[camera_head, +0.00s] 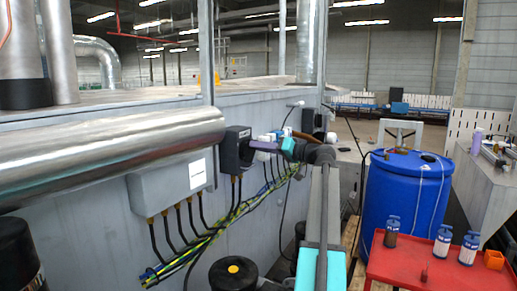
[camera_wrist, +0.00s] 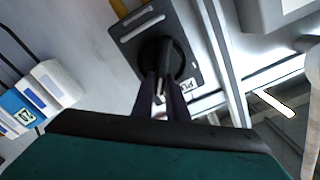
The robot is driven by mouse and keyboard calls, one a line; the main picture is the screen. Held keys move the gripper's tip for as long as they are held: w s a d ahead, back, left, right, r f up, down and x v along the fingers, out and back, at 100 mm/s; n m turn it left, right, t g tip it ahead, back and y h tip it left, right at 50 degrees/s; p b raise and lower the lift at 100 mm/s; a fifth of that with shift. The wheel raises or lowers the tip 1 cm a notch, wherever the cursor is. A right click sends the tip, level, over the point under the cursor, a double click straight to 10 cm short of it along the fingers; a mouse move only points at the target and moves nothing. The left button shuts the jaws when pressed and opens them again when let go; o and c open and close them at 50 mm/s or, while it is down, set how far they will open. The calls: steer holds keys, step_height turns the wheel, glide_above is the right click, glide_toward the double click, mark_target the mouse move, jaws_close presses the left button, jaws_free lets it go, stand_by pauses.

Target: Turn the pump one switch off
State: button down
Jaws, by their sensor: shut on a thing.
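The pump switch is a dark grey box (camera_head: 237,152) on the side of the long grey metal housing. In the wrist view the box (camera_wrist: 196,56) shows a round black rotary knob (camera_wrist: 165,48) with a raised handle, and a white label, seen upside down, of which only the letters "PU" can be read. My gripper (camera_head: 253,144) reaches the box from the right. In the wrist view the fingers of my gripper (camera_wrist: 163,84) are shut on the knob's handle. The fingers partly cover the knob, and the switch's setting cannot be told.
A light grey junction box (camera_head: 172,186) with cables hangs left of the switch, under a thick shiny pipe (camera_head: 110,150). Small white and blue devices (camera_wrist: 40,92) sit beside the switch. A blue drum (camera_head: 405,200) and a red table (camera_head: 425,268) with bottles stand to the right.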

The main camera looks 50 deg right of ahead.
steer(key=m+p, duration=0.1)
steer(key=m, duration=0.2)
steer(key=f+m+p, duration=0.1)
steer(key=m, duration=0.3)
steer(key=d+m+p, duration=0.1)
steer(key=m, duration=0.2)
steer(key=shift+w+f+m, duration=0.1)
steer(key=shift+f+m, duration=0.2)
steer(key=shift+f, duration=0.15)
steer(key=c, duration=1.7)
jaws_free()
steer(key=shift+c, duration=0.2)
steer(key=b+v, duration=0.3)
steer(key=v, duration=1.1)
